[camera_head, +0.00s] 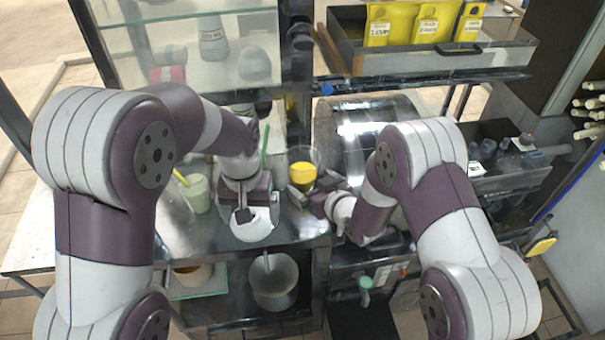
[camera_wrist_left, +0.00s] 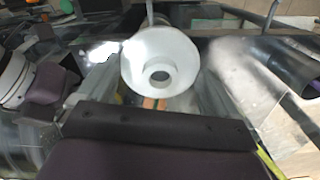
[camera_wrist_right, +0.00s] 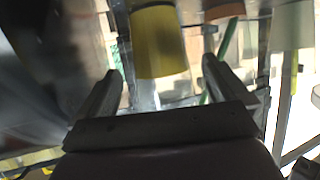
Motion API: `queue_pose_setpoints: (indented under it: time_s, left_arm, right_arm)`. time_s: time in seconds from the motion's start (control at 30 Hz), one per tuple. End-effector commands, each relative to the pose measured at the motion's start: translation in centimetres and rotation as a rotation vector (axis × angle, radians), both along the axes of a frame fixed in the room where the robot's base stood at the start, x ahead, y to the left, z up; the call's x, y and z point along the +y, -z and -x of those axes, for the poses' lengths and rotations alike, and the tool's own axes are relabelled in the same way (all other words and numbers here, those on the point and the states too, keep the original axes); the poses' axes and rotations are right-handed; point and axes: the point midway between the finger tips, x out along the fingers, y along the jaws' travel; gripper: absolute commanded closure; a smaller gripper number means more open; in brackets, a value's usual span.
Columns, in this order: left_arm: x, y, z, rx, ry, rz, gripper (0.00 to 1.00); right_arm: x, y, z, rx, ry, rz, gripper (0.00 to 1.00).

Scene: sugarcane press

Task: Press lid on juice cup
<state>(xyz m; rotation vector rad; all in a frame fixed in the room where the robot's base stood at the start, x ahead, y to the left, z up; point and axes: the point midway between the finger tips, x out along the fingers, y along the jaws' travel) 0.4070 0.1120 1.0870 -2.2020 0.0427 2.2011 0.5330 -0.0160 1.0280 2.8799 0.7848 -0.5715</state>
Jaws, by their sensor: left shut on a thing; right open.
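The juice cup (camera_head: 303,175) is a clear cup with yellow juice, upright on the metal counter near the middle of the head view. It also shows in the right wrist view (camera_wrist_right: 158,42). My right gripper (camera_head: 315,190) is open right beside the cup, with the cup between and beyond its spread fingers in the wrist view; contact cannot be told. My left gripper (camera_head: 246,205) is shut on a white round lid-like piece (camera_wrist_left: 160,55) with a hole at its centre. This piece (camera_head: 256,226) is left of and in front of the juice cup.
A pale green cup (camera_head: 196,193) with a yellow straw stands at left. A green straw (camera_head: 265,143) rises behind my left gripper. The metal press drum (camera_head: 350,115) is behind my right arm. A grey pot (camera_head: 273,280) sits on the lower shelf.

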Motion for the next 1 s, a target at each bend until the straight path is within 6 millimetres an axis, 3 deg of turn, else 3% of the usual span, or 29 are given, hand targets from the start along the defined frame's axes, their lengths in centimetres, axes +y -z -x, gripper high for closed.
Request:
queue_pose_setpoints:
  time_s: [0.07,0.23,0.6,0.67,0.8,1.0]
  left_arm:
    - [0.0,-1.2,0.0,0.0,0.0,0.0,0.34]
    - [0.0,-1.5,0.0,0.0,0.0,0.0,0.34]
    - [0.0,-1.4,0.0,0.0,0.0,0.0,0.34]
    - [0.0,-1.4,0.0,0.0,0.0,0.0,0.34]
    - [0.0,-1.4,0.0,0.0,0.0,0.0,0.34]
    - [0.0,-1.4,0.0,0.0,0.0,0.0,0.34]
  right_arm:
    - [0.7,0.1,-1.1,0.001,-0.001,0.0,0.0]
    - [1.7,1.1,-2.8,0.0,0.0,0.0,0.0]
    - [1.8,1.4,-3.0,0.0,0.0,0.0,0.0]
    - [1.8,1.4,-3.0,0.0,0.0,0.0,0.16]
    - [1.8,1.4,-3.0,0.0,0.0,0.0,0.62]
    - [1.8,1.3,-3.1,-0.002,0.0,-0.001,0.64]
